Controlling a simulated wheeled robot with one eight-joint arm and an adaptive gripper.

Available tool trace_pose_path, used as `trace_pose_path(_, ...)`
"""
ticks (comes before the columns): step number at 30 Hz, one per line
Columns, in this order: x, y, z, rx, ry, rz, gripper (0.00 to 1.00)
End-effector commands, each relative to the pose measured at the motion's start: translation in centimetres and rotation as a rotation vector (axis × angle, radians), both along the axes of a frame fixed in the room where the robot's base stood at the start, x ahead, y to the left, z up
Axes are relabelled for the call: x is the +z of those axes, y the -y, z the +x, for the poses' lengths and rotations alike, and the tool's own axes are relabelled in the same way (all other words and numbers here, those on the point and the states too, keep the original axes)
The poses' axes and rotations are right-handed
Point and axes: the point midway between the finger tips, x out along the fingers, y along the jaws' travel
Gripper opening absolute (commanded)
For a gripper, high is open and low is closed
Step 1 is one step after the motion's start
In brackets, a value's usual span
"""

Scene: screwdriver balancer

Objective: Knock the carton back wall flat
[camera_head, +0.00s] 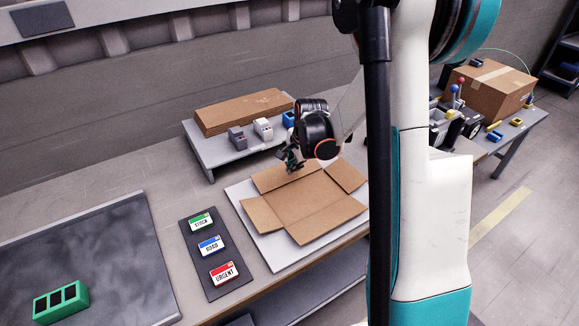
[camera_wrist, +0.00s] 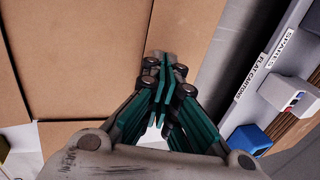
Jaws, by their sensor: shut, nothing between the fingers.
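The brown carton (camera_head: 308,198) lies opened out on a white board (camera_head: 240,192) on the bench. Its front, left and right walls look folded outward and down. Its back wall (camera_head: 271,178) also looks laid back, low and nearly flat; whether it lies fully flat is hard to tell. My gripper (camera_head: 291,166) is shut and empty, pointing down at the back wall. In the wrist view my closed fingertips (camera_wrist: 164,68) are over the carton's cardboard (camera_wrist: 85,55), near its edge. I cannot tell whether they touch it.
Left are a dark strip of STOCK, HOLD and URGENT cards (camera_head: 213,292) and a green block (camera_head: 60,302). A closed box (camera_head: 488,88) stands far right.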

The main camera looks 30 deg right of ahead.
Motion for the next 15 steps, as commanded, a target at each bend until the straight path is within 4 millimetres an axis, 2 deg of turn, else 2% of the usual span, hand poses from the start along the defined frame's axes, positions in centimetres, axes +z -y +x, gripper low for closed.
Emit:
trace_pose_path(8,0.3,0.0,-0.9,0.000,0.000,0.000,0.00)
trace_pose_path(15,2.6,0.0,-0.8,0.000,0.000,0.000,0.00)
